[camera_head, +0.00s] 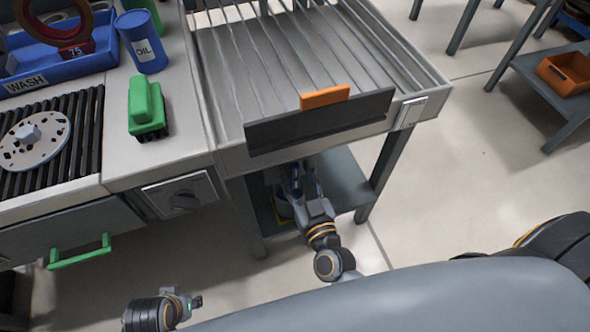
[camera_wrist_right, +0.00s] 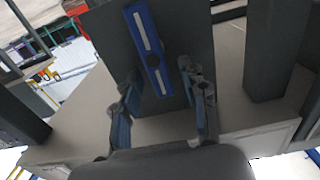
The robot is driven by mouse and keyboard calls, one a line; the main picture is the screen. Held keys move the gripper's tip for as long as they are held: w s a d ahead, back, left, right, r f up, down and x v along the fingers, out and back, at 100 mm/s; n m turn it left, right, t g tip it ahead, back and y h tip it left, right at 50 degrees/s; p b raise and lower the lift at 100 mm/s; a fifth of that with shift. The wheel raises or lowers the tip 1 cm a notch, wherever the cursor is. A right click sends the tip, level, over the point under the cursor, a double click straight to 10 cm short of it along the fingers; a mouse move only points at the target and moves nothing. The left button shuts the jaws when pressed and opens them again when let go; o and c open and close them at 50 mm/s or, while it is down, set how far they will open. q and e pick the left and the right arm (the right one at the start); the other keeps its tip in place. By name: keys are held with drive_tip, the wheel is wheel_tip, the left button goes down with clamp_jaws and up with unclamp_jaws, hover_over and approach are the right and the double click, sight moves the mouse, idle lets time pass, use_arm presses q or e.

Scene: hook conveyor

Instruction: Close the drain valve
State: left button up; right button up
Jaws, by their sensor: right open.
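A blue lever (camera_wrist_right: 143,30) with pale slots, which looks like the drain valve's handle, sits on a dark grey panel (camera_wrist_right: 105,35) in the right wrist view. It is tilted, running from upper left to lower right. My right gripper (camera_wrist_right: 164,108) is open, its two fingers on either side of the space below the lever. I see no clear contact with it. In the head view my right gripper (camera_head: 303,175) reaches under the slatted table, and the lever cannot be made out there. My left gripper (camera_head: 192,301) is low at the left, small, its opening unclear.
The slatted table (camera_head: 235,85) with its dark front board (camera_head: 285,132) and orange tab (camera_head: 325,97) stands above my right arm. Its legs (camera_head: 385,165) flank the arm.

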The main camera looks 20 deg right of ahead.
drive_tip(key=shift+w, duration=0.65)
use_arm(q)
drive_tip(key=shift+r, duration=0.35)
drive_tip(key=shift+w, duration=0.1)
use_arm(e)
clamp_jaws()
